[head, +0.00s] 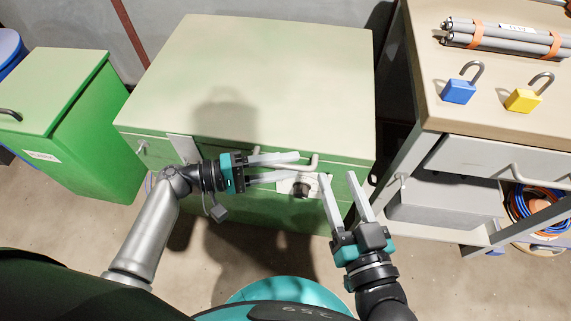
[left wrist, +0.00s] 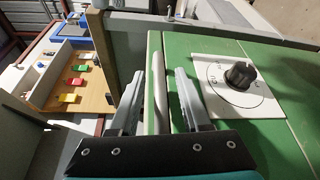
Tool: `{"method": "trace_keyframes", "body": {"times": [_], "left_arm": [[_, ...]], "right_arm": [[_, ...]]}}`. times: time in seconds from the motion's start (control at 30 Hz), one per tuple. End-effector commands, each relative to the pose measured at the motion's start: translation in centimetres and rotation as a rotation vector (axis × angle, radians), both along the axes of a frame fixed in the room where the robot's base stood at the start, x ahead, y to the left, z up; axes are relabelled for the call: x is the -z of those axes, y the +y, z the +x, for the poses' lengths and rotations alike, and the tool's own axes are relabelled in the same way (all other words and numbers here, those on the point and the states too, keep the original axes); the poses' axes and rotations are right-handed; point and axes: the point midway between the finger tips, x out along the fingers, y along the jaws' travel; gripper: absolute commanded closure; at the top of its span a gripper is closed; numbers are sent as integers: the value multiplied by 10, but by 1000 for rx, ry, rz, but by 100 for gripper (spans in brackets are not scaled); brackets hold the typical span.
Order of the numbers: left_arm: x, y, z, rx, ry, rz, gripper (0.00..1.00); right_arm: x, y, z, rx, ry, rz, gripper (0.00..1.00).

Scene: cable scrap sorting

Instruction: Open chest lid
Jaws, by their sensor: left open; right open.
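The green chest (head: 270,60) stands in the middle of the head view with its pale green lid down. A grey bar handle (head: 315,162) is on its front edge. My left gripper (head: 299,165) is open at the handle; in the left wrist view the handle bar (left wrist: 160,90) shows between its two fingers, with gaps on both sides. My right gripper (head: 337,175) is open and empty, just right of the handle in front of the chest. A black knob on a white plate (left wrist: 240,78) sits on the chest front; it also shows below the left fingers in the head view (head: 301,189).
A green bin (head: 62,110) with a lid stands left of the chest. At right a workbench (head: 420,85) holds grey tubes (head: 505,36), a blue padlock (head: 459,91) and a yellow padlock (head: 523,100). Coiled cables (head: 520,203) lie beneath it.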

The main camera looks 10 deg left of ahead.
Motion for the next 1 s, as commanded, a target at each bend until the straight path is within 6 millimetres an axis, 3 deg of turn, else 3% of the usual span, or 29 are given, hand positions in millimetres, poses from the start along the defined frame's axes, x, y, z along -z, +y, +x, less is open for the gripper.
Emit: {"method": "trace_keyframes", "body": {"times": [0.37,0.8,1.0], "left_arm": [[0,-4,1,0,1,-1,53],[0,-3,1,0,1,0,100],[0,-3,1,0,1,0,100]], "right_arm": [[-1,1,-1,1,-14,11,50],[-1,1,-1,2,-14,9,50],[-1,1,-1,1,-13,9,50]]}}
